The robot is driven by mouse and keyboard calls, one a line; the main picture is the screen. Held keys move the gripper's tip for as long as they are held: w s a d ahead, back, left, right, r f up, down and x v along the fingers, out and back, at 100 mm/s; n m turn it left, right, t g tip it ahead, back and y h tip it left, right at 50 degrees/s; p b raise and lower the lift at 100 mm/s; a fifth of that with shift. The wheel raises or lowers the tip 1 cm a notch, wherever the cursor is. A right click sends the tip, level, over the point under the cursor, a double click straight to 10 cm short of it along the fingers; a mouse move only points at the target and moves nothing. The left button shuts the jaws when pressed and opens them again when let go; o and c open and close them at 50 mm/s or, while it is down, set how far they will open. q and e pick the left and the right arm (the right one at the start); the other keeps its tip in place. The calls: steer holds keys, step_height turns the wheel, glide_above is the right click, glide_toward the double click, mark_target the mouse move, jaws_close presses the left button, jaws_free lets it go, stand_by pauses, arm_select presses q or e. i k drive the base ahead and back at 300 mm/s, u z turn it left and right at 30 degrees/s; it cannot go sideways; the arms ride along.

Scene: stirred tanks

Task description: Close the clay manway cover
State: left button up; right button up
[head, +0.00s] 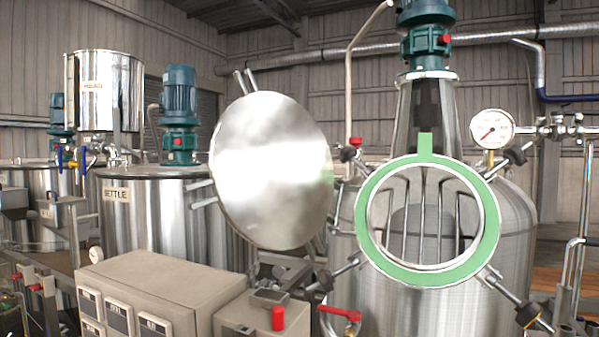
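The manway cover (270,170) is a round, polished metal disc. It stands swung open to the left of the manway opening, its broad face towards me. The opening has a green gasket ring (375,240) with a tab at its top, on the front of a steel tank (510,215). Through the ring I see upright bars inside the tank. Swing clamps with dark knobs (527,314) stand splayed outward around the ring. No label reading clay is legible on this tank. Neither of my grippers is in view.
A beige control box (150,290) and a red knob (278,318) stand low in front, left of the opening. A red-handled valve (340,313) is below the ring. A pressure gauge (492,129) sits at the upper right. The SETTLE tank (150,215) stands behind the cover.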

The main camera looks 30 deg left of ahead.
mark_target(270, 163)
steer(key=z, duration=2.8)
steer(key=k, duration=2.05)
steer(key=u, duration=1.9)
steer(key=i, duration=0.5)
steer(key=u, duration=0.05)
